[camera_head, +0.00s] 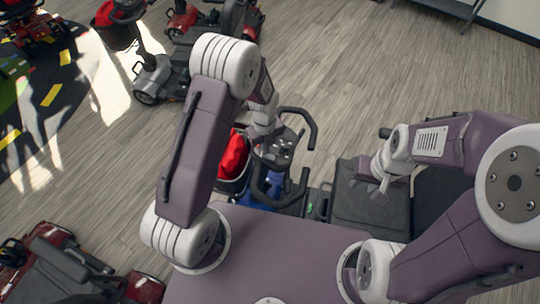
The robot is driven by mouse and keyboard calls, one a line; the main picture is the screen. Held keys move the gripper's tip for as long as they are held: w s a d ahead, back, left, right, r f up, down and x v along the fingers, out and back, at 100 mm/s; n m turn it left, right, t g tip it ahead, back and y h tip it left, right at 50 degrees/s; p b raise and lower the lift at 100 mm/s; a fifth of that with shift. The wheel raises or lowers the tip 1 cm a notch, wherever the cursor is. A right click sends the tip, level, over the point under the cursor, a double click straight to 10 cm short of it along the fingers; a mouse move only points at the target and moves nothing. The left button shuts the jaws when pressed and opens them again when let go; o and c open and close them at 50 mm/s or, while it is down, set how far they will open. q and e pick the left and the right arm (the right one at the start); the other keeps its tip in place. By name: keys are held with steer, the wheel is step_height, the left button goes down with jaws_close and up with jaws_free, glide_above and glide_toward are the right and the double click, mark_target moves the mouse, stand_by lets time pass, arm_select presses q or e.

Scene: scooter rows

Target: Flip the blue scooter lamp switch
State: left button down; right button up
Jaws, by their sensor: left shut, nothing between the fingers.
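The blue scooter (262,188) stands just in front of my body. Its dark control console (277,150) sits between black looped handlebars (312,130). The lamp switch is too small to make out on the console. My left gripper (261,134) is shut and empty, pointing down at the far left part of the console. I cannot tell whether it touches the console. My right gripper (376,184) is above the scooter's dark seat area, apart from the console; its jaw opening is unclear.
A black basket with a red bag (233,156) hangs left of the console. A grey scooter (163,78) and red scooters (215,22) stand at the back. Another red scooter (70,262) is at the lower left. Wooden floor (400,70) is clear behind the handlebars.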

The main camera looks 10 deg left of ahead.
arm_select(q)
steer(key=shift+f+b, duration=0.65)
steer(key=shift+f, duration=0.25)
steer(key=shift+r, duration=0.1)
step_height(320, 180, up, 7)
steer(key=p, duration=0.6)
stand_by(0.6)
